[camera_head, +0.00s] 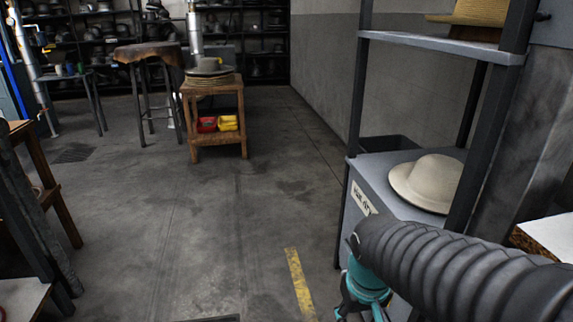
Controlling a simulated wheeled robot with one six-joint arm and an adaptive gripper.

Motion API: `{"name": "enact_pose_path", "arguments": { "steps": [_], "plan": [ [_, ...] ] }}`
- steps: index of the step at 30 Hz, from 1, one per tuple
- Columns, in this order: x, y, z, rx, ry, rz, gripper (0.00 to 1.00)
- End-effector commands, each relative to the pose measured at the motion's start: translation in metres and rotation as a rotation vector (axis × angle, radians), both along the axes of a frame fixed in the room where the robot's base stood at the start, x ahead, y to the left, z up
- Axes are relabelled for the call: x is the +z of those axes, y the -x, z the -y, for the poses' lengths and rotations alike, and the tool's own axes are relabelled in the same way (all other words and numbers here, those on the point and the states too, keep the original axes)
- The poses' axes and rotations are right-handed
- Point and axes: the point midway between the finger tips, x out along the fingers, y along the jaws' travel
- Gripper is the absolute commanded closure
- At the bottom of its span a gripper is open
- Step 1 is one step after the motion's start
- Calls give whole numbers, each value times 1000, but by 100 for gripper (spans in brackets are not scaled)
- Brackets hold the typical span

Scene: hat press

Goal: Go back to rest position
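My gripper (362,312) is at the bottom of the view, right of centre. It has teal and black parts and points down, below the end of a black ribbed sleeve on my arm. Its fingertips are at or below the picture's lower edge, so I cannot tell whether it is open or holds anything. A cream felt hat (430,181) lies on the grey lower shelf (375,168) of the rack at right, above and to the right of my gripper and apart from it.
The rack's dark posts (358,85) stand close beside my arm. A straw hat (468,13) sits on its upper shelf (440,42). A wooden stand (215,93) with stacked hats is further back. The grey floor (220,220) in the middle is clear.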

Motion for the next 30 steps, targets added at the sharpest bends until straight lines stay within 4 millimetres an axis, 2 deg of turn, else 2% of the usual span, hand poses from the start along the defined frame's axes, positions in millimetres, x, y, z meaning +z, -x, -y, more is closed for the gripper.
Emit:
{"name": "enact_pose_path", "arguments": {
  "steps": [9,15,20,30],
  "plan": [
    [47,32,14,-78,-50,207,54],
    [73,43,22,-108,-55,318,54],
    [82,46,26,-123,-55,355,54],
    [81,46,28,-129,-53,353,54]
  ]
}}
